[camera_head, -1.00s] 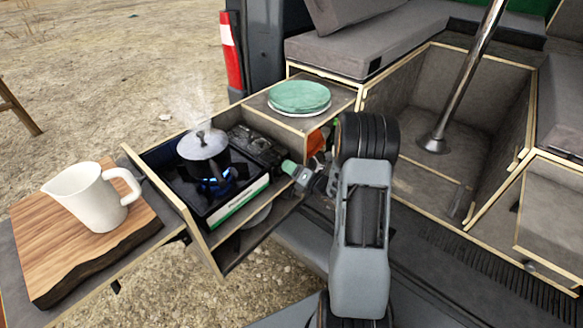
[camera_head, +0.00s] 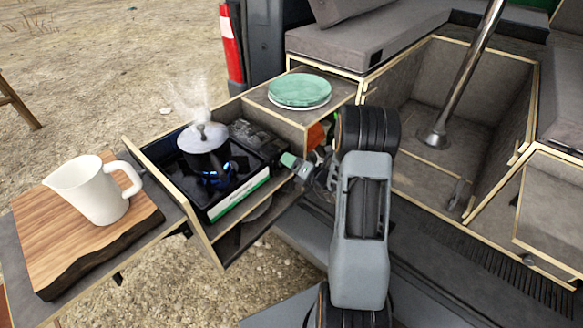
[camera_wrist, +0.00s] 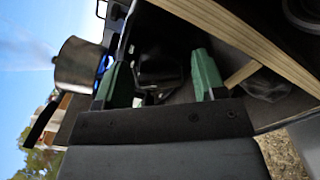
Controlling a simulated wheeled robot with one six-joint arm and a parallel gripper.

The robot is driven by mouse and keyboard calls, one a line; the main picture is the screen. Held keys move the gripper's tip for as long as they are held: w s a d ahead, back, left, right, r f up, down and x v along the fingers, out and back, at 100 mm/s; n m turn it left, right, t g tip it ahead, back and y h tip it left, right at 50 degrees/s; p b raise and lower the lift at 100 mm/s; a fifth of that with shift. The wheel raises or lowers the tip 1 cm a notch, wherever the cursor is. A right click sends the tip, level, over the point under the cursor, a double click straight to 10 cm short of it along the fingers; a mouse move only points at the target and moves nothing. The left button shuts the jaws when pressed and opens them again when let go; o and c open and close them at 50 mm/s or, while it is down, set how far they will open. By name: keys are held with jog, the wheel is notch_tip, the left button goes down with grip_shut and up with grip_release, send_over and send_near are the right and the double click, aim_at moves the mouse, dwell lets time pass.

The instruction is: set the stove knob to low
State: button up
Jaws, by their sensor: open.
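The camping stove (camera_head: 240,202) sits in the pulled-out drawer, its pale front panel with a green stripe facing me. A steaming lidded pot (camera_head: 203,140) stands on it over a blue flame (camera_head: 214,178). The pot (camera_wrist: 80,65) and flame also show at the left of the wrist view.
The drawer's wooden edge (camera_wrist: 240,40) runs close past the fingers in the wrist view. Green plates (camera_head: 299,90) sit on the cabinet behind my gripper. A white jug (camera_head: 92,190) stands on a wooden board (camera_head: 60,245) at the left. Open ground lies beyond the drawer.

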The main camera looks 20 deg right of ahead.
jog(key=shift+f+n+b, duration=0.3)
jog(key=shift+n+b, duration=0.7)
jog(key=shift+b, duration=0.2)
jog(key=n+b, duration=0.4)
jog(key=n, duration=0.1)
jog(key=shift+f, duration=0.1)
jog(key=n+b, duration=0.3)
jog(key=n, duration=0.2)
jog(key=shift+b, duration=0.3)
jog(key=n+b, duration=0.2)
jog(key=n, duration=0.3)
jog(key=shift+r, duration=0.2)
jog(key=v, duration=1.4)
jog(key=s+a+f+n+g+y+b, duration=0.1)
jog(key=a+f+n+g+y+b, duration=0.1)
jog(key=a+f+n+g+b, duration=0.3)
jog(key=s+a+f+n+g+y+b, duration=0.15)
jog(key=a+n+g, duration=0.25)
jog(key=a, duration=0.4)
jog(key=s+a+f+n+g+h+b, duration=0.4)
jog(key=f+n, duration=0.4)
jog(key=f, duration=0.2)
jog(key=shift+s+a+f+n+g+h+b, duration=0.35)
jog(key=shift+s+g+h+b, duration=0.2)
jog(key=shift+s+g+b, duration=0.75)
